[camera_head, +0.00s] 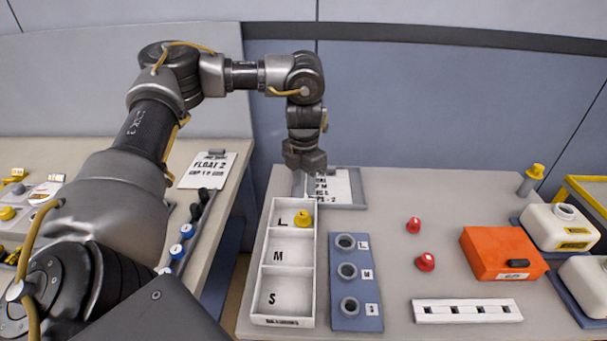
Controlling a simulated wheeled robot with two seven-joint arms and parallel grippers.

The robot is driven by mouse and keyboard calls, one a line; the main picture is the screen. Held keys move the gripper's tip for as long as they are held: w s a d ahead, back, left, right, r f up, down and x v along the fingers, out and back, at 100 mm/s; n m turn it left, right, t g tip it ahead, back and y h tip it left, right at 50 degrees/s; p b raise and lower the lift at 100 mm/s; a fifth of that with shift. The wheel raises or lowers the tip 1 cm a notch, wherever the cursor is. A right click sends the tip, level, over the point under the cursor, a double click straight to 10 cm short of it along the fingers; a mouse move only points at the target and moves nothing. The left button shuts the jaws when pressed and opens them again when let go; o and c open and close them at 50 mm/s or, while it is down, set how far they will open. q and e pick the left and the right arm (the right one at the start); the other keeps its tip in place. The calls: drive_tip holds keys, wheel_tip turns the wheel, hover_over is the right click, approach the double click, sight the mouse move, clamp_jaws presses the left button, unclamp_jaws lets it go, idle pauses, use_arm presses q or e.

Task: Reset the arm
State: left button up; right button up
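My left arm comes in from the left and reaches over the table. Its gripper (304,160) hangs pointing down above the back end of the white tray, near the clipboard (345,188). I cannot tell whether its fingers are apart, and no held object shows. The white tray (290,322) has compartments marked L, M and S. A yellow cap (303,219) sits in the L compartment; the M and S compartments look empty. My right gripper is not in view.
A blue block with three round holes (356,322) stands right of the tray. Two red caps (414,225) lie mid-table. An orange box (490,252), white strip (466,311) and white jugs (556,228) are at right. Another table (228,150) with a clipboard is at left.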

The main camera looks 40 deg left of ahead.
use_arm(q)
drive_tip(key=shift+r, duration=0.85)
